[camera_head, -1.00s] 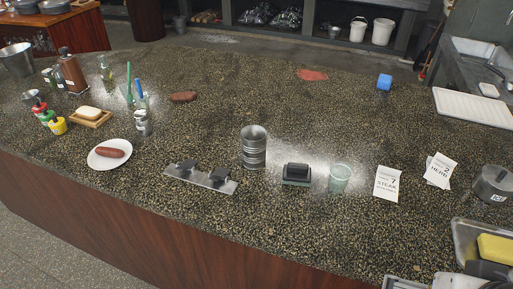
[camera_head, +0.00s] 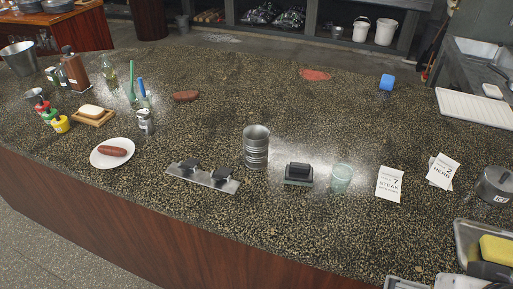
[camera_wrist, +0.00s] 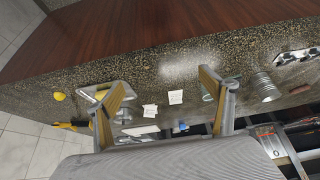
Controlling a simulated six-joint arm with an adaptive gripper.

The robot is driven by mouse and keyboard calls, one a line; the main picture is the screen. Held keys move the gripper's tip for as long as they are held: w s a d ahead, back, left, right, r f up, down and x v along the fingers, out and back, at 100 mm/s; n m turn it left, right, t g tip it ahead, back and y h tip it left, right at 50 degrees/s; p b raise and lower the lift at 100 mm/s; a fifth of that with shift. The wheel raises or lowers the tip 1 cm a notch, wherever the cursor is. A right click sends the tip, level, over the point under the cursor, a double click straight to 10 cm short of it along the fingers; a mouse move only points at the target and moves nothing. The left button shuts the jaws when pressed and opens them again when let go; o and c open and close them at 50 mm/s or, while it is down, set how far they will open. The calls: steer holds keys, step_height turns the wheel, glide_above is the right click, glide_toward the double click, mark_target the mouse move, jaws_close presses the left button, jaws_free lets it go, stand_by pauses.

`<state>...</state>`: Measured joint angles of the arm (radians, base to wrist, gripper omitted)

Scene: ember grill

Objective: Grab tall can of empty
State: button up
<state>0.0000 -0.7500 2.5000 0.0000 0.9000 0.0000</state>
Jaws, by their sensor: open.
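The tall can (camera_head: 256,147) is a ribbed silver metal cylinder, open at the top, standing upright in the middle of the speckled counter in the head view. It also shows in the wrist view (camera_wrist: 264,88), to the right of my gripper's fingers. My gripper (camera_wrist: 165,100) is open and empty in the wrist view, its two fingers wide apart. It is away from the can and touches nothing that I can see. In the head view my gripper cannot be made out clearly.
A metal plate with two black knobs (camera_head: 202,177) lies left of the can. A dark block (camera_head: 298,173) and a greenish glass (camera_head: 341,178) stand close on its right. Paper cards (camera_head: 389,184) lie further right.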

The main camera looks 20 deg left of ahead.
mark_target(256, 147)
steer(key=c, duration=0.3)
steer(key=shift+c, duration=0.2)
steer(key=shift+a, duration=0.1)
steer(key=w+a+f+n+g+y, duration=0.1)
steer(key=w+a+f+n, duration=0.1)
steer(key=w+a, duration=0.6)
steer(key=w+a+f+n+g, duration=0.1)
steer(key=w+a+f+n, duration=0.2)
steer(key=w+a, duration=0.6)
steer(key=w+a+f+n+g+y, duration=0.1)
steer(key=w+a+f, duration=0.3)
steer(key=w+a, duration=0.5)
steer(key=shift+a+f+n+y, duration=0.2)
steer(key=shift+a+n, duration=0.2)
steer(key=shift+a, duration=1.35)
steer(key=shift+a+f+n+y, duration=0.15)
steer(key=shift+a+n, duration=0.25)
steer(key=shift+a, duration=1.35)
steer(key=shift+n+y, duration=0.25)
steer(key=shift+n, duration=0.05)
steer(key=w+a, duration=0.3)
steer(key=shift+a, duration=0.25)
steer(key=w+a+r+t+y, duration=0.1)
steer(key=w+a+r, duration=0.1)
steer(key=w+r, duration=0.1)
steer(key=shift+w+a+r+n+t, duration=0.3)
steer(key=shift+w+a+r+n, duration=0.1)
steer(key=shift+w, duration=0.05)
